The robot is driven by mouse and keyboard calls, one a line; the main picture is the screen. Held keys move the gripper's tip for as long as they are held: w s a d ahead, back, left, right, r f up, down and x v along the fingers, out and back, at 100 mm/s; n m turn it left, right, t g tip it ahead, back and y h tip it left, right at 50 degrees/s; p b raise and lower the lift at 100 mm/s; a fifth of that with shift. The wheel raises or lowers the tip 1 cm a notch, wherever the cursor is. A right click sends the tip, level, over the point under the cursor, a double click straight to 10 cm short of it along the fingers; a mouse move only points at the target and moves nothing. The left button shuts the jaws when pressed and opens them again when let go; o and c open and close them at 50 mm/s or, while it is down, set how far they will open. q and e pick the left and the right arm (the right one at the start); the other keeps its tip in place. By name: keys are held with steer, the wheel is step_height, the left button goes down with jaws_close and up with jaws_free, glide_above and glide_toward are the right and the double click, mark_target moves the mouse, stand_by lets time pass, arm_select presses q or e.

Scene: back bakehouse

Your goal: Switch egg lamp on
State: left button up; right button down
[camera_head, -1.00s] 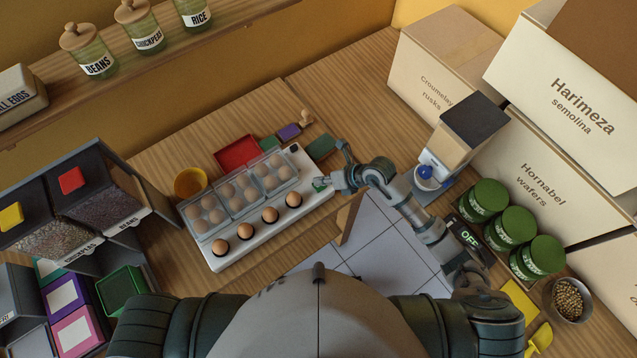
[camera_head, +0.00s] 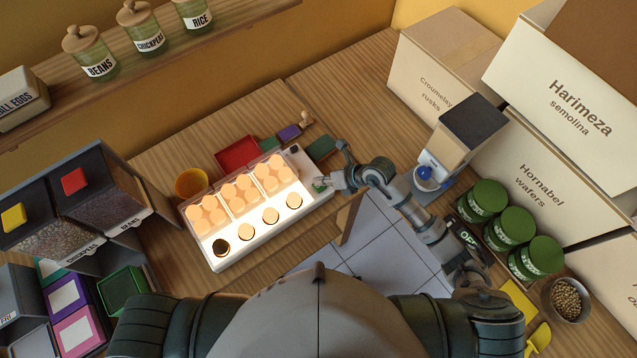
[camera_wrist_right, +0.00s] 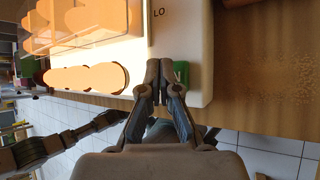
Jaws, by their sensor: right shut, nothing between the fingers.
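The egg lamp (camera_head: 312,190) is a long white box on the wooden counter, and its top glows bright. Clear egg boxes (camera_head: 240,194) and a row of single eggs (camera_head: 270,216) on it shine pale orange, except one dark round spot (camera_head: 221,247) at the left end. A green switch (camera_wrist_right: 181,72) is at the lamp's right end. My right gripper (camera_head: 328,183) is shut and empty, its tips right beside the switch; in the wrist view its fingertips (camera_wrist_right: 159,70) partly cover it. Whether they touch it, I cannot tell. My left gripper is out of view.
Tiled floor (camera_head: 375,245) shows in front of the counter.

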steer(key=shift+r, duration=0.3)
step_height(320, 180, up, 6)
steer(key=p, duration=0.5)
steer(key=shift+f, duration=0.1)
stand_by(0.4)
